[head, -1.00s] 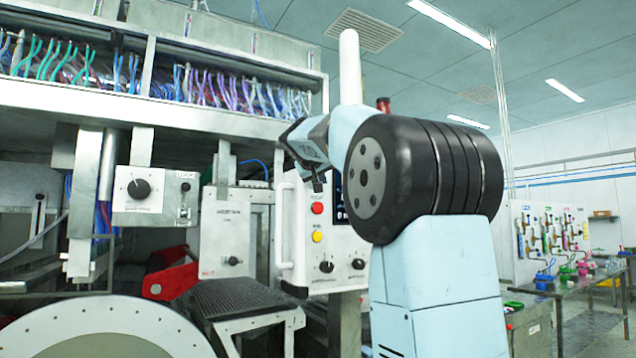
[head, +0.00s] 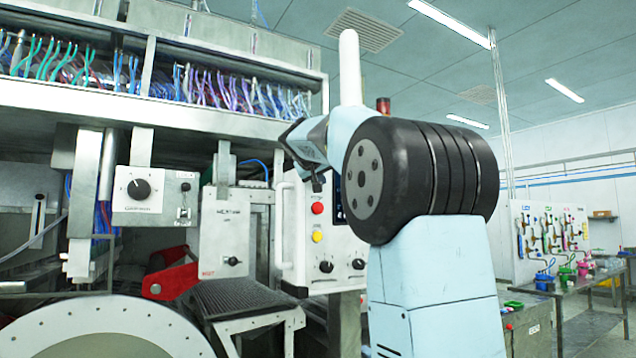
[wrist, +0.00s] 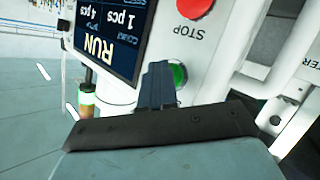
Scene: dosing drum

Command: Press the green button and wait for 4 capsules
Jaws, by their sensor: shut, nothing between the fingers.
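The green button (wrist: 179,75) is on the white control panel, partly hidden by my fingers in the wrist view; it is hidden in the head view. My gripper (wrist: 158,78) is shut and empty, its fingertips at the button's edge; I cannot tell whether they press it. In the head view my gripper (head: 318,182) is in front of the panel, just above the red button. The screen (wrist: 112,35) appears upside down in the wrist view and reads "RUN", "1 pcs" and "4 pcs". No capsules are visible.
The red STOP button (wrist: 193,7) is close to the green one. A yellow button (head: 317,236) and black knobs (head: 326,266) are lower on the panel. A white vertical handle (head: 284,225) runs along its left. A dark ribbed tray (head: 238,296) is below left.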

